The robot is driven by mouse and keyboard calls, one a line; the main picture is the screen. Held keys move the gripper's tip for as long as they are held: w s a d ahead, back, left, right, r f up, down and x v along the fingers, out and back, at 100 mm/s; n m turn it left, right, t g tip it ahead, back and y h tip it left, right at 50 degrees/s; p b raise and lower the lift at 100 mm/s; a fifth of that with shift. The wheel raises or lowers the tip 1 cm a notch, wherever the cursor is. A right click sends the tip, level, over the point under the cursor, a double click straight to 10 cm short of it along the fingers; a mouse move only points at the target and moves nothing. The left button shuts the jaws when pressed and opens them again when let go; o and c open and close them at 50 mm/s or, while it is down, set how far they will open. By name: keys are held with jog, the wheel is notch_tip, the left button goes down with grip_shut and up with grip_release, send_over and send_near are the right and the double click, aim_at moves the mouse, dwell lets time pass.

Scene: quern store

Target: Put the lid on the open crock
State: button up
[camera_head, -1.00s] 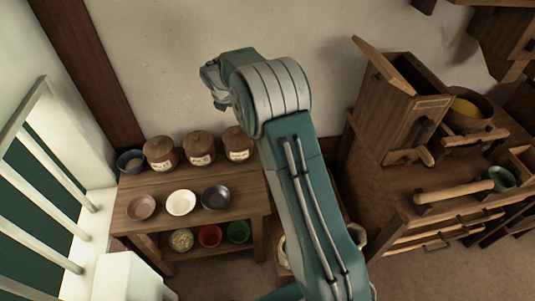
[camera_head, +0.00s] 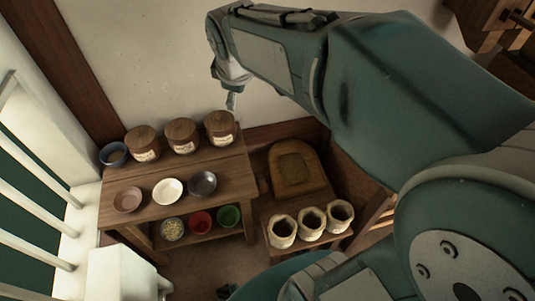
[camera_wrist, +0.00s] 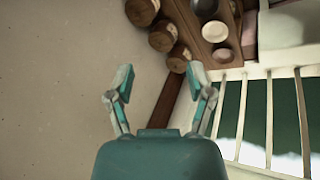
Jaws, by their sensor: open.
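Three brown crocks stand in a row at the back of the wooden table: left (camera_head: 143,143), middle (camera_head: 182,136) and right (camera_head: 220,127). Each has a pale label and a brown round top. They also show at the top of the wrist view (camera_wrist: 163,37). I cannot tell which crock is open, and I cannot pick out a loose lid. My gripper (camera_head: 232,99) is in the air by the wall, above and behind the right crock, partly hidden by my arm. In the wrist view my gripper (camera_wrist: 161,78) has its fingers wide apart with nothing between them.
A blue bowl (camera_head: 113,155) stands left of the crocks. A brown bowl (camera_head: 128,199), white bowl (camera_head: 168,191) and dark bowl (camera_head: 203,184) line the table's front. Several small bowls sit on the lower shelf (camera_head: 152,241). Three sacks (camera_head: 312,221) stand right. A barred window (camera_head: 35,190) is left.

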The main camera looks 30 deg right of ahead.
jog(key=s+a+f+m+y, duration=0.1)
jog(key=s+f+m, duration=0.1)
jog(key=s+m, duration=0.7)
jog(key=shift+s+m+t, duration=0.3)
jog(key=shift+s+m, duration=0.1)
jog(key=shift+s, duration=3.5)
